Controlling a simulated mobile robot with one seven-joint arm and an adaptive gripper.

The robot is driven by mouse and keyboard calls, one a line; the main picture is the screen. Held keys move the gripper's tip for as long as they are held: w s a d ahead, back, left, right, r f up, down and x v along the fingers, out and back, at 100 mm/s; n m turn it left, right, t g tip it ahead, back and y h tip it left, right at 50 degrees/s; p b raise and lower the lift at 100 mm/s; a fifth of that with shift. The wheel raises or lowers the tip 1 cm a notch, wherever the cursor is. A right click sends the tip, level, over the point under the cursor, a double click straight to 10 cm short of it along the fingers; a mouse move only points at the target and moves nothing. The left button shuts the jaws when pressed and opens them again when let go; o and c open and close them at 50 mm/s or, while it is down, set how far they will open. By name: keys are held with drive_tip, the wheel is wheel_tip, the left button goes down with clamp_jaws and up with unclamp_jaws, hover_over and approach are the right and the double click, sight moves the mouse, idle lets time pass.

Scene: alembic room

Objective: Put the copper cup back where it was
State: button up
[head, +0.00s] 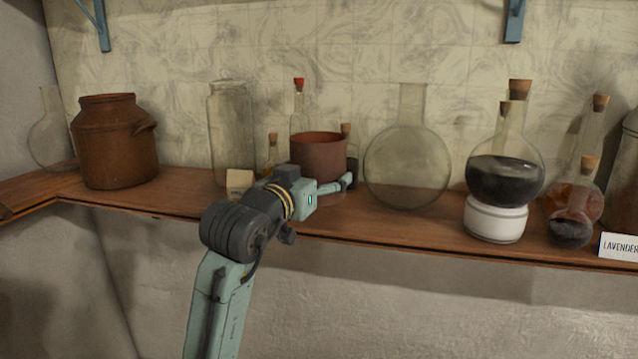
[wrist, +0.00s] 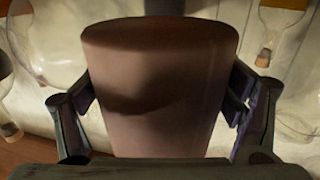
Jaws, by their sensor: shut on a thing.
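The copper cup (head: 318,155) is a reddish-brown, round-walled vessel, upright over the wooden shelf (head: 180,203) near the middle of the head view. My gripper (head: 335,186) is shut on it from the front. In the wrist view the cup (wrist: 160,90) fills the middle, and the fingers of my gripper (wrist: 160,105) press on its two sides. I cannot tell whether the cup's base touches the shelf, because my gripper and wrist hide part of it.
Small corked bottles (head: 272,152) stand close behind the cup. A clear jar (head: 232,130) and a pale block (head: 239,183) are to its left, a large round flask (head: 408,160) to its right. A brown pot (head: 115,145) stands far left. A dark-filled flask (head: 505,180) stands on a white base further right.

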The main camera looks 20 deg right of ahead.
drive_tip(key=shift+w+d, duration=0.45)
drive_tip(key=shift+w, duration=0.35)
drive_tip(key=shift+f+p, duration=0.5)
drive_tip(key=shift+f, duration=1.3)
drive_tip(key=shift+f, duration=0.15)
drive_tip(key=o, duration=1.6)
drive_tip(key=shift+o, duration=0.2)
drive_tip(key=shift+r, duration=0.25)
drive_tip(key=b+v, duration=0.3)
drive_tip(key=v, duration=0.9)
